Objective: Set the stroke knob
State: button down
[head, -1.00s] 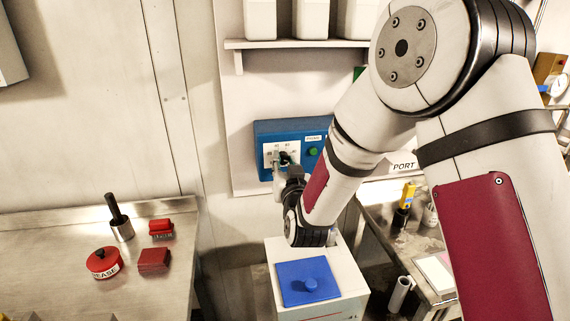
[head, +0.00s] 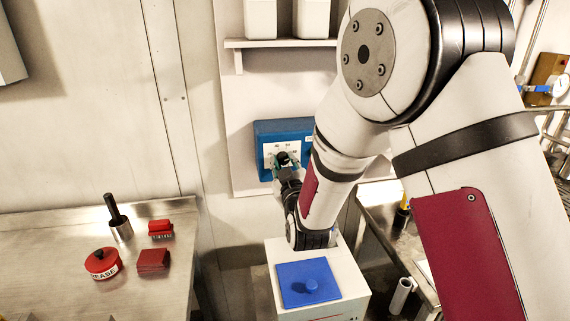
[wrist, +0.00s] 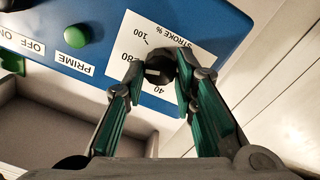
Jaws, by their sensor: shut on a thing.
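The stroke knob (wrist: 158,68) is a round black dial with a pale pointer line, on a white scale plate (wrist: 176,38) marked "STROKE %". In the wrist view 40, 80 and 100 can be read; other marks are hidden. The pointer's exact reading is too small to tell. My gripper (wrist: 157,78) has green-padded fingers, one on each side of the knob, shut on it. In the head view the knob (head: 283,158) shows on the blue pump panel (head: 265,130), with my gripper (head: 287,170) at it from below.
A green PRIME button (wrist: 77,36) and an OFF/ON switch (wrist: 12,62) sit beside the scale. A white box with a blue lid (head: 308,280) stands below the panel. A steel bench (head: 60,250) at left holds a red tin (head: 103,262) and red blocks (head: 153,260).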

dwell(0.4)
jog(key=c, duration=1.3)
grip_release()
jog(key=v, duration=1.2)
jog(key=shift+a, duration=0.1)
